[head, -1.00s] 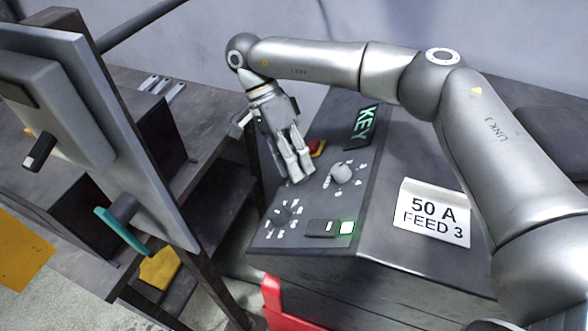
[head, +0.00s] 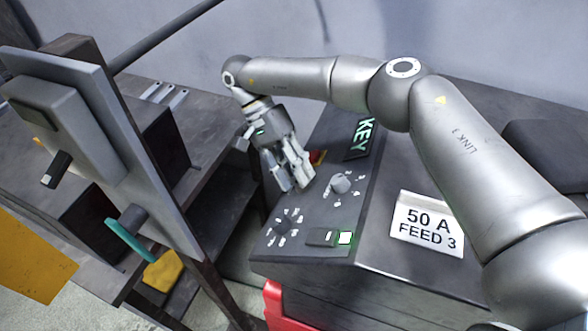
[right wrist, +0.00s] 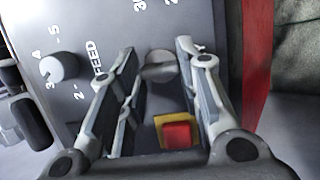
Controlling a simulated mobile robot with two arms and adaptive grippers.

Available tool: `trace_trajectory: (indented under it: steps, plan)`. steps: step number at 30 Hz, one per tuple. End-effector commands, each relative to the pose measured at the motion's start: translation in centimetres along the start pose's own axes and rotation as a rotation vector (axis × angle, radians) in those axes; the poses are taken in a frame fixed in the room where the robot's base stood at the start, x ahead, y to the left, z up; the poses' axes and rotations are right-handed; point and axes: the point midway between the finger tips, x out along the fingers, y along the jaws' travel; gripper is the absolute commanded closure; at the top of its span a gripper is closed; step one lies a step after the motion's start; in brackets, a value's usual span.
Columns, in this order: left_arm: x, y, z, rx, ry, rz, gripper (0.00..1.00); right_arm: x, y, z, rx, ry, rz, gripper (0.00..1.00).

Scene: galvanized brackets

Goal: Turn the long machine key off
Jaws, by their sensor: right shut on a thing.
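My right gripper (head: 290,178) reaches down to the sloped dark control panel (head: 305,262) from the back. In the right wrist view its two fingers (right wrist: 158,72) stand on either side of a round grey metal piece, which I take to be the long machine key (right wrist: 160,66). The gripper is shut on it. In the head view the fingers hide the key, and its exact angle is hard to tell. A plate reading KEY (head: 362,136) stands on the machine behind the panel. My left gripper is not in view.
A grey knob (head: 341,183) sits right of the gripper, and a dark dial (head: 285,222) in front. A rocker switch (head: 320,236) lies beside a lit green lamp (head: 345,237). A red button (right wrist: 178,134) on yellow is close to the fingers. An upright board (head: 130,150) stands left.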

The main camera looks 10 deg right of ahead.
Motion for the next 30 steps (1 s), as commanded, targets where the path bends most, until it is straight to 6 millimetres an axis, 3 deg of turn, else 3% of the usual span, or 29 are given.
trace_trajectory:
  steps: [10,11,15,25,30]
  plan:
    - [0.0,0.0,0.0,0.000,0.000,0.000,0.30,-0.2,0.1,0.0,-0.002,0.002,-0.001,0.92]
    - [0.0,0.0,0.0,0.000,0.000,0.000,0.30,-0.2,0.1,0.0,-0.002,0.002,-0.001,0.66]
    - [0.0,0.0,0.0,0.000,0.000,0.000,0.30,-0.1,0.1,0.0,-0.001,0.002,-0.001,0.48]
    - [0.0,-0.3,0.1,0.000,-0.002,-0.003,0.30,-0.1,0.1,0.0,-0.001,0.001,0.000,0.46]
    - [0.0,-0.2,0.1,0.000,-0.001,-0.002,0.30,-1.2,0.8,0.2,-0.001,0.004,-0.002,0.46]
